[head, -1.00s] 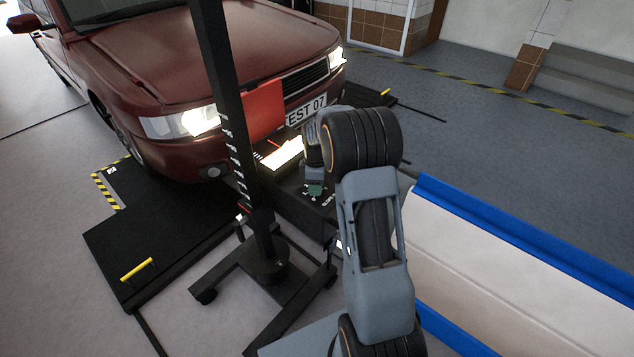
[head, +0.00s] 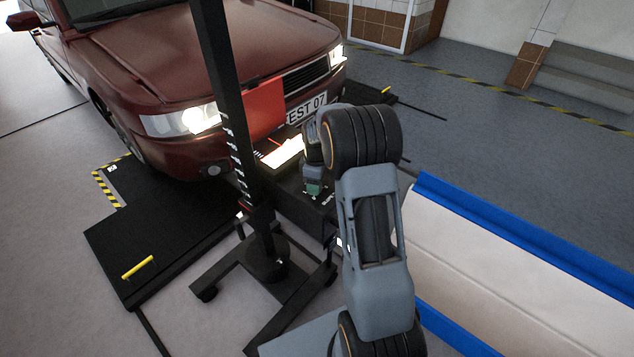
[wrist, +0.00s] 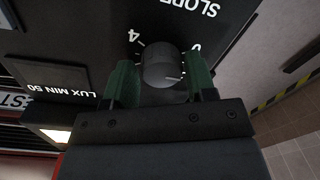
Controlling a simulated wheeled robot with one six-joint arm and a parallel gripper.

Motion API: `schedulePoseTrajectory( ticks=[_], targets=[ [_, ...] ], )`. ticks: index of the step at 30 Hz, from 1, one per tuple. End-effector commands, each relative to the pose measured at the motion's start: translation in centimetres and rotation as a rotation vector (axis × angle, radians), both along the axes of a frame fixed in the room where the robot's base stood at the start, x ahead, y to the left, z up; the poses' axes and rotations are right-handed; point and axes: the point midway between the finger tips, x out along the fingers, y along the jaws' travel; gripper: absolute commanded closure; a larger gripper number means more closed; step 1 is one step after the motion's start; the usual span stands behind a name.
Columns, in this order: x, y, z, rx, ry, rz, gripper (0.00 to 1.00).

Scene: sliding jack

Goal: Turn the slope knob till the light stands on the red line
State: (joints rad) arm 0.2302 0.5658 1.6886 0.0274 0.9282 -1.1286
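The grey slope knob (wrist: 160,66) is in the wrist view, on a dark panel between the marks 4 and 0, with a pale pointer line on its face. My gripper (wrist: 163,80) has its green fingers on either side of the knob. A narrow gap seems to show at each side, so the fingers look open around it. In the head view my gripper (head: 313,188) is down at the box under the car's front, and the knob is hidden there. The light (head: 283,152) is a bright patch left of my gripper. Small red marks lie near it; its position against the red line is unclear.
A red car (head: 190,70) with lit headlamps stands behind the box. A black upright post (head: 228,110) on a wheeled base stands left of my arm. A blue-edged pale bench or lift (head: 500,255) lies to the right. A lux label (wrist: 62,85) is beside the knob.

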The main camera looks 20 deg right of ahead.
Motion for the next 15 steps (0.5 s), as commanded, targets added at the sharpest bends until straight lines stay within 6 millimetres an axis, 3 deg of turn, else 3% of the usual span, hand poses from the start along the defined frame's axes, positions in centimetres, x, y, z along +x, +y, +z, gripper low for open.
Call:
schedulePoseTrajectory(
  ticks=[4, 15],
  targets=[
    [-0.04, -0.07, -0.01, -0.001, 0.001, -0.001, 0.34],
    [0.03, -0.13, 0.89, -0.001, -0.002, 0.000, 0.34]
  ],
)
